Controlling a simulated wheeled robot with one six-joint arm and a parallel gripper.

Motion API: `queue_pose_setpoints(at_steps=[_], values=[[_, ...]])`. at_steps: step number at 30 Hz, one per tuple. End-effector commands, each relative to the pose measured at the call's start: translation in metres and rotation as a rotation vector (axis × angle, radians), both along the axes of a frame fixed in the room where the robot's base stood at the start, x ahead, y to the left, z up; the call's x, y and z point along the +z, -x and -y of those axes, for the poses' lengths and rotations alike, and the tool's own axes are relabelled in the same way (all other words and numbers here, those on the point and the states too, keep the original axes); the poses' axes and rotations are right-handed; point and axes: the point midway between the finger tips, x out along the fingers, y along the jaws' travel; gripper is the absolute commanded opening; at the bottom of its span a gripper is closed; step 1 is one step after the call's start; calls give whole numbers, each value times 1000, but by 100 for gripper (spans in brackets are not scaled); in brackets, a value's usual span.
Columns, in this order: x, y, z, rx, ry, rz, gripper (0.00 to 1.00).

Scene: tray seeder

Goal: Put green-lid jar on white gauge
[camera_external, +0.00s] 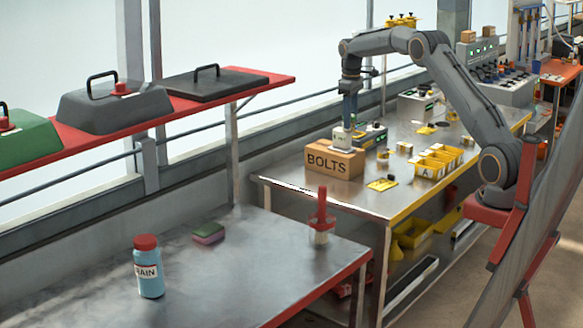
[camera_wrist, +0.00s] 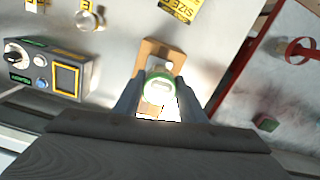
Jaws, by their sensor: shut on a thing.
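My gripper (camera_external: 347,124) is upright, low over a cardboard box marked BOLTS (camera_external: 326,163). In the wrist view, the fingers (camera_wrist: 160,91) are closed around the green-lid jar (camera_wrist: 160,86), seen from above with its green rim and pale top. A white block-like thing (camera_external: 342,138) shows at the fingertips, on top of the box. It may be the white gauge, but it is too small to tell it apart from the jar. In the wrist view a bright white patch (camera_wrist: 170,108) lies just below the jar, partly hidden by jar and fingers.
A grey device with a display (camera_external: 372,135) stands behind the box; it also shows in the wrist view (camera_wrist: 45,70). A small yellow-ringed jar (camera_external: 383,153), yellow bins (camera_external: 430,169) and a yellow card (camera_external: 382,184) are to the right.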

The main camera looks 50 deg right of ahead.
Motion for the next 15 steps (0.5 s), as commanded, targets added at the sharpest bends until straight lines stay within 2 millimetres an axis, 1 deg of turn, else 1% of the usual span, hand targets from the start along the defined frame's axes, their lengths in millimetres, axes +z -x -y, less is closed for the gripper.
queue_pose_setpoints(at_steps=[1, 2, 3, 5, 15], values=[[-2, 0, 0, 0, -1, -1, 14], [-2, 0, 0, 0, 0, -1, 41], [-2, 0, 0, 0, 0, -1, 47], [-2, 0, 0, 0, -1, -1, 56], [1, 0, 0, 0, 0, 0, 56]])
